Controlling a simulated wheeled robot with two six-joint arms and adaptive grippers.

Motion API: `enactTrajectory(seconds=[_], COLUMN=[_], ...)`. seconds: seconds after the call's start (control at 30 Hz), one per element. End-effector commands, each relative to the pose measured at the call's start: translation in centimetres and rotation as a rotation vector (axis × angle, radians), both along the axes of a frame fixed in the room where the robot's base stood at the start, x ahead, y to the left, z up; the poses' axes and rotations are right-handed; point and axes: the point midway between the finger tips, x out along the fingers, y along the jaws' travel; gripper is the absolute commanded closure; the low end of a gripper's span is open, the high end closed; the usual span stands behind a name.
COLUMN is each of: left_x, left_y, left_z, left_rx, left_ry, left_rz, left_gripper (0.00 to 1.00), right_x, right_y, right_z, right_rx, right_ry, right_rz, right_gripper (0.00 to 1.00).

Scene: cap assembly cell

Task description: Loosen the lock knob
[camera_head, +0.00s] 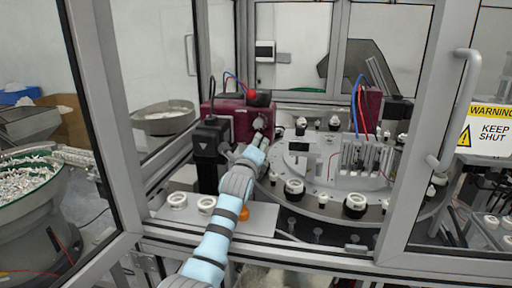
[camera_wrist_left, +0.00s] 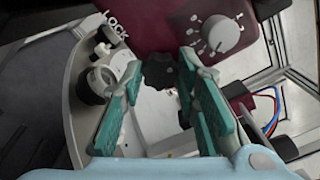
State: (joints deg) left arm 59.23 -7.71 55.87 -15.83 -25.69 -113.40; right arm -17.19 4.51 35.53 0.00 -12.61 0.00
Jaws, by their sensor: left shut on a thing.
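The lock knob (camera_wrist_left: 159,71) is black and lobed, and sits beside the white word LOCK on the maroon unit (camera_wrist_left: 165,22) in the left wrist view. My left gripper (camera_wrist_left: 160,82) has its two teal fingers on either side of this knob and is shut on it. In the head view, my left gripper (camera_head: 259,139) reaches through the open cell front to the maroon unit (camera_head: 229,110). The knob cannot be made out there. My right gripper is in neither view.
A grey dial (camera_wrist_left: 222,33) with white marks is on the maroon unit. The round turntable (camera_head: 315,205) with white and black ring parts lies to the right. A black column (camera_head: 209,155) stands left of my gripper. Door frames flank the opening.

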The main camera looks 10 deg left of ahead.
Motion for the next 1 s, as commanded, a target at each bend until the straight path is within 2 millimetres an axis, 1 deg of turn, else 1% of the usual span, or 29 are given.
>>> enactTrajectory(seconds=[0.27,0.47,0.73,1.0], left_x=[0.0,0.0,0.0,0.0], left_y=[0.0,0.0,0.0,0.0], left_z=[0.0,0.1,0.1,0.0], left_rx=[-0.04,-0.14,-0.367,-0.623], left_ry=[0.002,0.0,0.001,-0.001], left_rz=[0.001,0.001,0.001,0.002], left_gripper=[0.99,0.99,0.99,0.99], right_x=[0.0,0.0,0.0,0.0], right_y=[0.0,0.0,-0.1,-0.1], right_z=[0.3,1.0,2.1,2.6], right_rx=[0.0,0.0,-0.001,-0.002], right_ry=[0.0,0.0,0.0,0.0], right_rz=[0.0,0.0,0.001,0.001], right_gripper=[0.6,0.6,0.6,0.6])
